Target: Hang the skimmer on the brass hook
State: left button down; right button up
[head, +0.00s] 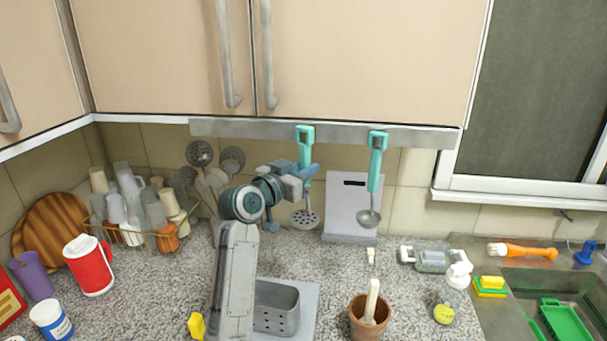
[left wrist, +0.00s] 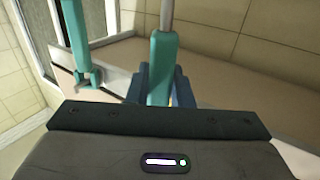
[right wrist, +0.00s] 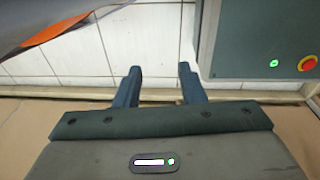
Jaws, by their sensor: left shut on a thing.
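The skimmer has a teal handle (head: 305,142) and a round perforated grey head (head: 305,219). It is upright in front of the wall, head down. My left gripper (head: 306,174) is shut on the lower part of its handle. In the left wrist view the handle (left wrist: 162,60) runs between my left fingers (left wrist: 160,90). The top of the handle overlaps the rail in the head view. The brass hook cannot be made out, so I cannot tell whether the handle is on it. My right gripper (right wrist: 159,85) is open and empty, away from the skimmer.
A grey rail (head: 235,128) runs under the cupboards. A teal-handled ladle (head: 377,165) hangs from it to the right, close beside the skimmer. A white board (head: 348,205) leans behind.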

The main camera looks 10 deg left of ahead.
pick_arm(q)
jog(key=shift+w, duration=0.55)
jog(key=shift+w+f+b, duration=0.5)
jog(key=shift+w+b, duration=0.2)
jog(key=shift+b, duration=0.1)
jog(key=c, duration=1.2)
grip_release()
